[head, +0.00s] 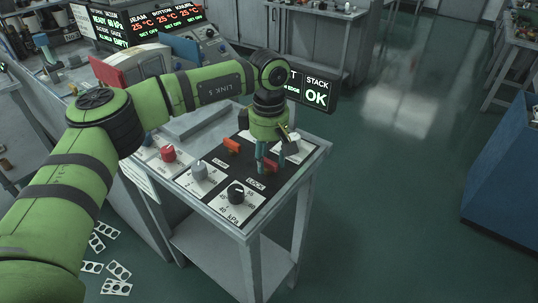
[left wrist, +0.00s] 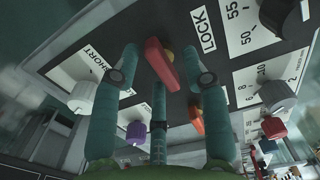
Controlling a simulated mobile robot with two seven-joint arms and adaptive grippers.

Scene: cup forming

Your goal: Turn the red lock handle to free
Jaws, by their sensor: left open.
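The red lock handle (head: 271,166) is on the dark panel (head: 222,180) beside the LOCK label, partly hidden by a finger in the head view. In the left wrist view the red handle (left wrist: 159,62) lies between the spread fingers, next to the white LOCK label (left wrist: 202,30). My left gripper (head: 271,163) points down over the panel, open, with teal fingers around the handle. It also shows in the left wrist view (left wrist: 164,68). I cannot tell whether any finger touches the handle. My right gripper is not in view.
An orange handle (head: 232,146), a black kPa knob (head: 236,190), a grey knob (head: 199,171) and a red knob (head: 168,153) sit close by on the panel. A STACK OK screen (head: 317,91) stands behind. Open green floor (head: 400,200) lies to the right.

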